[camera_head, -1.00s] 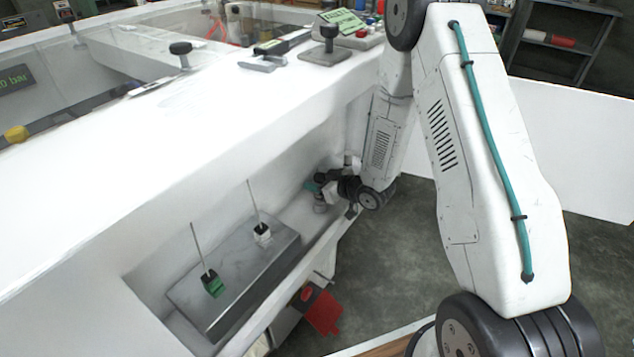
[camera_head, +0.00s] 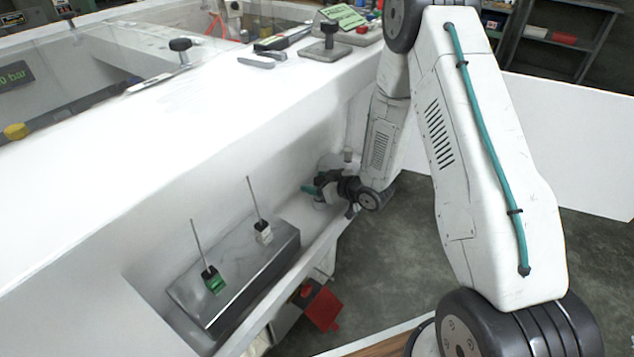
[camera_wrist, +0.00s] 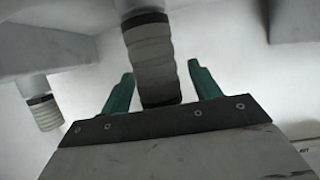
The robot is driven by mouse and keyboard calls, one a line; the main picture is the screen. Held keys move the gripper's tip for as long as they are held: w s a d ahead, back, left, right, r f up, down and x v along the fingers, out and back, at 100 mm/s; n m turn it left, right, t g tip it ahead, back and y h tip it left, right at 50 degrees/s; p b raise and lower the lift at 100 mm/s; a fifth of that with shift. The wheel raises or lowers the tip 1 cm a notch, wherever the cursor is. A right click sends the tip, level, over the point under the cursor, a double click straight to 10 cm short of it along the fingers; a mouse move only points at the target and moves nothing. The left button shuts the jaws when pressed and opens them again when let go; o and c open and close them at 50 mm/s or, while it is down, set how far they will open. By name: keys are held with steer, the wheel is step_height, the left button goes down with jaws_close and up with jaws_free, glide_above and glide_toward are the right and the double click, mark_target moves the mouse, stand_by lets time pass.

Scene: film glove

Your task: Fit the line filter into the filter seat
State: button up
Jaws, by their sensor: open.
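My gripper (camera_wrist: 161,70) is open at the far end of the recess under the white bench top. Its teal fingers stand on either side of a grey ribbed cylinder with a black collar (camera_wrist: 152,55), which looks like the line filter. A narrow gap shows beside each finger. A second, similar ribbed cylinder (camera_wrist: 43,112) hangs apart to the left in the wrist view. In the head view, my gripper (camera_head: 310,190) is small and partly hidden by my wrist. I cannot tell which part is the filter seat.
A grey metal block (camera_head: 245,282) lies in the recess, nearer the camera. Two thin rods rise there from a green-and-black piece (camera_head: 213,280) and a white-and-black piece (camera_head: 263,232). A red object (camera_head: 322,307) is below the ledge. Clamps and tools lie on the white bench top (camera_head: 130,150).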

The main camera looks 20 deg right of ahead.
steer(key=v, duration=0.7)
steer(key=shift+s+d+r, duration=0.15)
steer(key=shift+s, duration=0.1)
steer(key=s+d+r+m+g+h, duration=0.1)
steer(key=s+d+r+h, duration=0.15)
steer(key=r, duration=0.45)
steer(key=s+d+r+m+g+h, duration=0.1)
steer(key=s+d+r+g+h, duration=0.15)
steer(key=r, duration=0.35)
steer(key=s+d+r+m+g+h, duration=0.1)
steer(key=s+r+h, duration=0.1)
steer(key=r+h, duration=0.35)
steer(key=s+a+r+m+g+y, duration=0.1)
steer(key=s+r, duration=0.3)
steer(key=s, duration=0.4)
steer(key=s+a+r+m+g+y, duration=0.1)
steer(key=s+a+r+g, duration=0.1)
steer(key=s, duration=0.7)
steer(key=s+a+r+m+g+y, duration=0.1)
steer(key=s+a+r+g, duration=0.1)
steer(key=s+r, duration=0.4)
steer(key=s+a, duration=0.1)
steer(key=s, duration=0.2)
steer(key=shift+s+r+g, duration=0.15)
steer(key=shift+r+g, duration=0.1)
steer(key=shift+g, duration=0.1)
